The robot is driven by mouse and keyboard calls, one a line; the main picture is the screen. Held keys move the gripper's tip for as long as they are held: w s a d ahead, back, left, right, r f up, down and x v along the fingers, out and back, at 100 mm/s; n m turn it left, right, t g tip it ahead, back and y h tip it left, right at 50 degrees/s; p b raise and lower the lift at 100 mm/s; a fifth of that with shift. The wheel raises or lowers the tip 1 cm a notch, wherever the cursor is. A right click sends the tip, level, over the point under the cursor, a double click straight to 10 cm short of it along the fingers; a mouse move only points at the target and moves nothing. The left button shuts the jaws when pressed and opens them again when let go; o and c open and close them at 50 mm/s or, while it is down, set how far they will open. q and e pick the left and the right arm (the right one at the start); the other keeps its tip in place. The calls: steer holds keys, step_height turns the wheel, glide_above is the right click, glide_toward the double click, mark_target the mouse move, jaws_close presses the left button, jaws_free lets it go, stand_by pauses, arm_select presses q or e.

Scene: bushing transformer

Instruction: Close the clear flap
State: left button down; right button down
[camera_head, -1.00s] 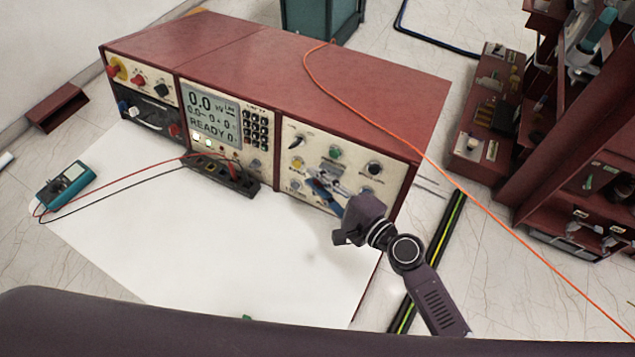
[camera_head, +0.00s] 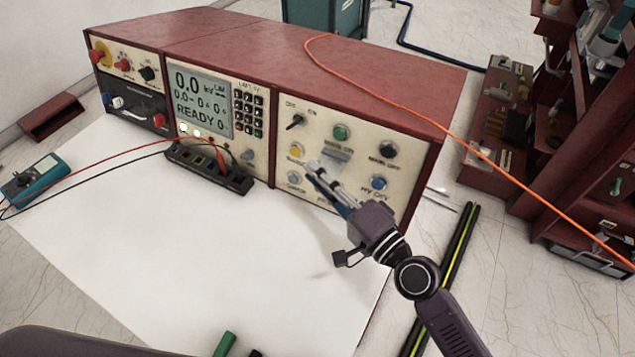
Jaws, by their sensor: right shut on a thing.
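The clear flap (camera_head: 337,153) is a small greyish see-through plate on the right-hand cream panel (camera_head: 401,173) of the red console. It juts out from the panel below the green button (camera_head: 341,132), so it stands open. My right gripper (camera_head: 314,170) reaches up from the lower right, with its fingertips in front of the panel at the flap's lower left. Its fingers are shut, seemingly on the flap's edge; the exact contact is too small to make out. The gripper hides part of the panel below the flap. My left gripper is out of view.
A white sheet (camera_head: 190,260) lies before the red console (camera_head: 260,58). A black terminal block (camera_head: 205,168) stands at its front, with leads to a teal meter (camera_head: 36,180) at left. An orange cable (camera_head: 420,108) crosses the console top. Red shelving (camera_head: 590,130) stands at right.

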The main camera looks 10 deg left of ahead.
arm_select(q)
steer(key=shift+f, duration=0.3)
arm_select(e)
steer(key=shift+f, duration=0.15)
steer(key=c, duration=1.8)
jaws_free()
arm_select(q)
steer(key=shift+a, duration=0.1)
arm_select(e)
steer(key=v, duration=1.2)
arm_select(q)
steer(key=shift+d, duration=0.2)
arm_select(e)
steer(key=shift+d, duration=0.1)
